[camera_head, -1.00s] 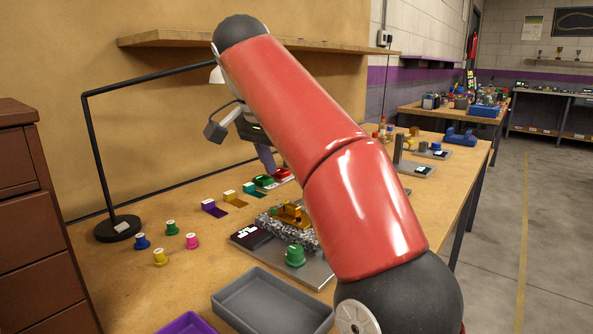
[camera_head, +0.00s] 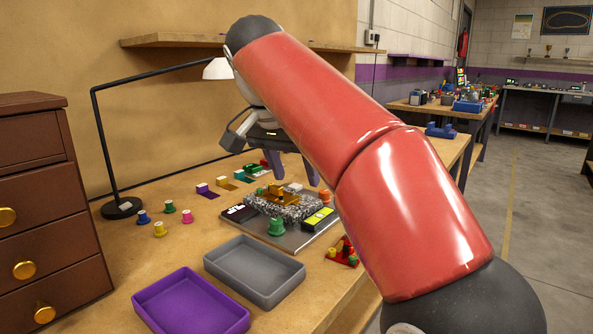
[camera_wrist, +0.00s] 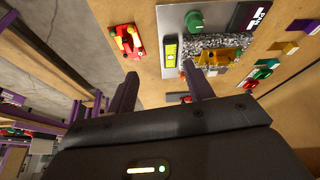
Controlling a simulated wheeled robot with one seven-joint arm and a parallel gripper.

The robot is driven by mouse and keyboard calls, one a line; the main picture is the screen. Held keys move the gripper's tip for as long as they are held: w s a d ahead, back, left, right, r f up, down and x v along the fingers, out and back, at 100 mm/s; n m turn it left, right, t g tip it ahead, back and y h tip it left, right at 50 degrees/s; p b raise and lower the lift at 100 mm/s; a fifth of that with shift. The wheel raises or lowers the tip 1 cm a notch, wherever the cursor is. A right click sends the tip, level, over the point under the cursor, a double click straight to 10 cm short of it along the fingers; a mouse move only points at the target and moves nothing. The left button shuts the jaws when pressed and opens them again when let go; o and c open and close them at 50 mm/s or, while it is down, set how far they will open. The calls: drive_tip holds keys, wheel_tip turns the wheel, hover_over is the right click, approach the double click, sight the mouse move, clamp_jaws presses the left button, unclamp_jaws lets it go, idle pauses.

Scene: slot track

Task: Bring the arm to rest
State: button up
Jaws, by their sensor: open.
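My gripper (camera_head: 296,177) hangs in the air above the far side of the workbench (camera_head: 330,290), under my red arm. Its two purple fingers point down, stand apart and hold nothing. In the wrist view my gripper (camera_wrist: 161,88) is open too, with bare bench and floor between its fingers. Beyond them, below my gripper, a grey plate (camera_head: 290,244) carries a speckled block (camera_head: 262,208), a gold piece (camera_head: 284,192) and a green knob (camera_head: 276,226). The plate also shows in the wrist view (camera_wrist: 172,23). My arm hides part of the bench's right side.
A purple tray (camera_head: 190,303) and a grey tray (camera_head: 254,270) lie on the near bench. A black lamp (camera_head: 97,140) stands at left beside a brown drawer cabinet (camera_head: 35,160). A wooden shelf (camera_head: 180,41) runs along the wall. Several small coloured pegs stand on the bench.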

drive_tip(key=s+d+f+n+y, duration=0.1)
drive_tip(key=s+d+f+n, duration=0.3)
drive_tip(key=s+d+f, duration=0.5)
drive_tip(key=s+d+f+n, duration=0.1)
drive_tip(key=s+d+f, duration=0.2)
drive_tip(key=s+f, duration=0.3)
drive_tip(key=s+d+f+t+y, duration=0.1)
drive_tip(key=s+d+f, duration=0.3)
drive_tip(key=f, duration=0.6)
drive_tip(key=shift+s+n+t+y, duration=0.3)
drive_tip(key=shift+s+n, duration=0.1)
drive_tip(key=shift+s, duration=0.85)
